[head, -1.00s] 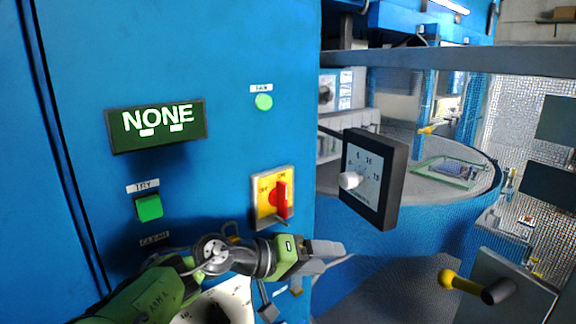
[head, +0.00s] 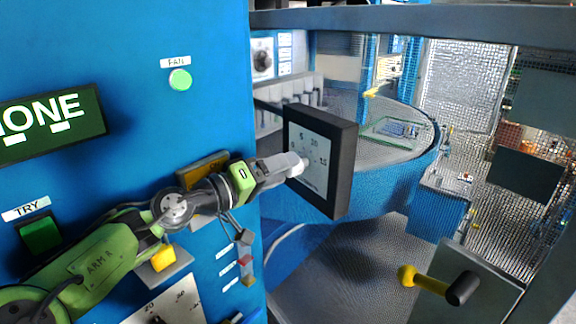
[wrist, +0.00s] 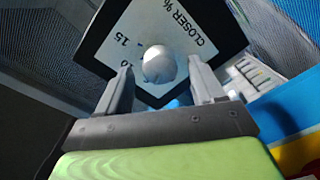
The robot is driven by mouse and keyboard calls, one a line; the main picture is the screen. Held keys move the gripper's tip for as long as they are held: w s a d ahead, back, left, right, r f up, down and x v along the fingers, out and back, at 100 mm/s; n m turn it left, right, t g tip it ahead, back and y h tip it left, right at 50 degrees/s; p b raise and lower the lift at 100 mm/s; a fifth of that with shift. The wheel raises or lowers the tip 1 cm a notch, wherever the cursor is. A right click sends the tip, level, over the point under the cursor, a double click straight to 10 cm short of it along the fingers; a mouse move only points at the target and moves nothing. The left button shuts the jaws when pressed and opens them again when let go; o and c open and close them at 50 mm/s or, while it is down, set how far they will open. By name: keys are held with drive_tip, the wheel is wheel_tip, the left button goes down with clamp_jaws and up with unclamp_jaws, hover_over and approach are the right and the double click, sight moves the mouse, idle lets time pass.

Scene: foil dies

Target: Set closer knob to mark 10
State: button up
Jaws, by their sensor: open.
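The closer panel (head: 318,163) is a dark-framed box with a white dial face, standing out to the right of the blue cabinet. In the wrist view its face (wrist: 186,20) reads "CLOSER %", with a 15 mark to the left of the knob. The round white closer knob (wrist: 158,64) sits between my two fingertips as seen there, with a gap on each side. My gripper (head: 299,163) is open in front of the dial and covers most of the knob in the head view. I cannot tell the knob's setting.
A yellow lever with a black grip (head: 438,285) stands lower right. A round blue-sided table (head: 400,180) lies behind the panel.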

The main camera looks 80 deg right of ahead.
drive_tip(key=x, duration=0.2)
drive_tip(key=shift+s+d, duration=0.2)
drive_tip(key=shift+d, duration=0.15)
drive_tip(key=shift+a, duration=0.15)
drive_tip(key=shift+c, duration=0.7)
drive_tip(key=c, duration=0.9)
